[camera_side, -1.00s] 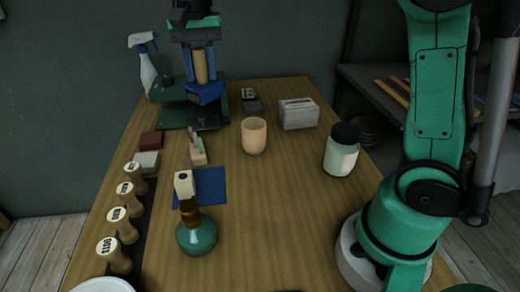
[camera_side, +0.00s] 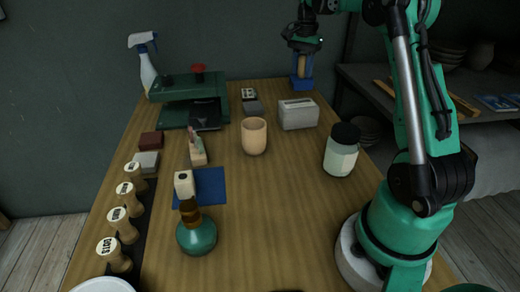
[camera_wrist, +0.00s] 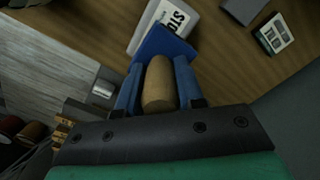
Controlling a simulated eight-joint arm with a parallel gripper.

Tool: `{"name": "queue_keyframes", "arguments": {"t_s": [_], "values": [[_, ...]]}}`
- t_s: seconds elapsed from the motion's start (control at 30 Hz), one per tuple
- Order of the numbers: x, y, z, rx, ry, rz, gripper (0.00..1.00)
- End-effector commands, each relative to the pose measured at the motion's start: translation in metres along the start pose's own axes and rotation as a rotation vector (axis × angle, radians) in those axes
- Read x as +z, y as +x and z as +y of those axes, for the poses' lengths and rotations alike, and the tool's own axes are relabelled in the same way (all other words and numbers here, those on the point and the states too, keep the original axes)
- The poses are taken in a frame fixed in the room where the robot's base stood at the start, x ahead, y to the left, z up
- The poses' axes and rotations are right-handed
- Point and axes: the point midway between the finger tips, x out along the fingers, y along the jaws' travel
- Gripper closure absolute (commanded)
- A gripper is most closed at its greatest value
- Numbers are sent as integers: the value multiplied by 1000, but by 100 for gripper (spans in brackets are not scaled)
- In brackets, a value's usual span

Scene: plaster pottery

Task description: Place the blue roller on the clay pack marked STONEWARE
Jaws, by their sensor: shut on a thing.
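My gripper (camera_side: 303,68) is at the far right end of the table, shut on the wooden handle of the blue roller (camera_side: 302,84). The wrist view shows the handle upright between my blue fingers (camera_wrist: 157,92), with the roller's blue block (camera_wrist: 167,45) beyond it. The clay pack (camera_side: 298,114) is a pale block at the table's right side, nearer the camera than the roller. In the wrist view the pack (camera_wrist: 150,27) shows the letters STO; the blue block hides the rest. Contact between roller and pack cannot be told.
A green press (camera_side: 172,93) and a spray bottle (camera_side: 145,65) stand at the back left. Small grey and white items (camera_side: 250,94) lie left of the pack. A peach cup (camera_side: 254,136) and a dark-lidded jar (camera_side: 341,155) stand nearer. Several wooden stamps line the left edge.

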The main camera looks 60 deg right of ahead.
Motion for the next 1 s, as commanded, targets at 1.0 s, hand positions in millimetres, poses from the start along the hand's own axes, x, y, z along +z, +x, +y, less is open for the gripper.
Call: {"name": "queue_keyframes", "arguments": {"t_s": [1.0], "values": [[1, 54, 0, 0, -1, 0, 100]]}}
